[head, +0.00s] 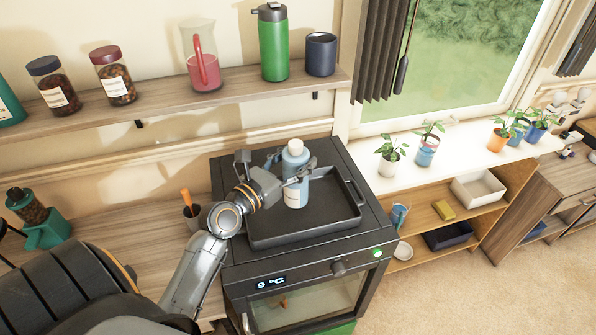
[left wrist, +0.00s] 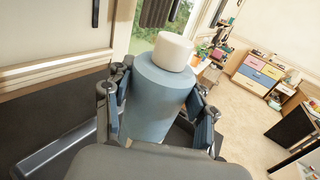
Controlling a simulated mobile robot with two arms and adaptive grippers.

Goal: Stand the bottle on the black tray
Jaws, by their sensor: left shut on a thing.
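The bottle (head: 296,182) is light blue with a white cap and a pale label, and it is upright. In the head view it shows over the black tray (head: 262,236), which lies on top of a dark oven. I cannot tell whether its base touches the tray. My left gripper (head: 296,176) is shut on the bottle, with its fingers on both sides of the body. In the left wrist view the bottle (left wrist: 158,100) stands between the two fingers of my left gripper (left wrist: 158,120). My right gripper is not in view.
The dark oven (head: 310,277) has a lit display and a knob in front. A wall shelf (head: 190,105) above holds jars, a pitcher, a green flask and a mug. Potted plants (head: 391,156) stand on the white sill to the right. The tray's right part is clear.

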